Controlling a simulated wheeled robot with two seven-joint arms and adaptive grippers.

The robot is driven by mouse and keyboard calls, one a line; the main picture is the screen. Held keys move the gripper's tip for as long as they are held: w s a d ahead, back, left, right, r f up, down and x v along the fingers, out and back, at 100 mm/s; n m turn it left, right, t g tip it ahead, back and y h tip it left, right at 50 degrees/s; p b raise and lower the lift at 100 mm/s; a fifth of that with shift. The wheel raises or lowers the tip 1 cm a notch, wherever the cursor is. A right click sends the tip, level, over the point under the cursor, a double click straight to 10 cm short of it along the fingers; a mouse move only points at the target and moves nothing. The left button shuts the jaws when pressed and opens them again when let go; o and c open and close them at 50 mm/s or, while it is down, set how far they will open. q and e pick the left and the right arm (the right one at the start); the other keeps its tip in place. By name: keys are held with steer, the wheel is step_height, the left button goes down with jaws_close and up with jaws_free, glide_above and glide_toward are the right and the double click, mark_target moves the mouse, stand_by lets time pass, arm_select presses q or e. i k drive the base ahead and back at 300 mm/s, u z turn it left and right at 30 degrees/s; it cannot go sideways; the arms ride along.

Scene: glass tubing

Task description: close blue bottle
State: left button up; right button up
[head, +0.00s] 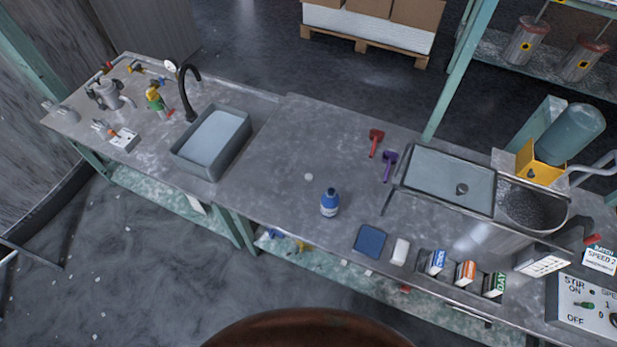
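A small blue bottle (329,203) with a pale label band stands upright on the grey metal worktop, near its front edge. Whether its mouth is open or covered is too small to tell. A small pale round disc (308,176) lies on the worktop behind and to the left of the bottle, apart from it. It may be a cap, but I cannot tell. Neither of my grippers is in the head view.
A sink (212,143) with a black tap lies left. A red tool (376,142) and a purple tool (389,166) lie behind right. A blue pad (370,241), a white block (400,251) and small boxes line the front right. The worktop around the bottle is clear.

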mark_target(330, 199)
steer(key=k, duration=1.3)
steer(key=z, duration=0.5)
steer(key=i, duration=0.55)
steer(key=z, duration=0.5)
steer(key=i, duration=0.9)
steer(key=u, duration=0.35)
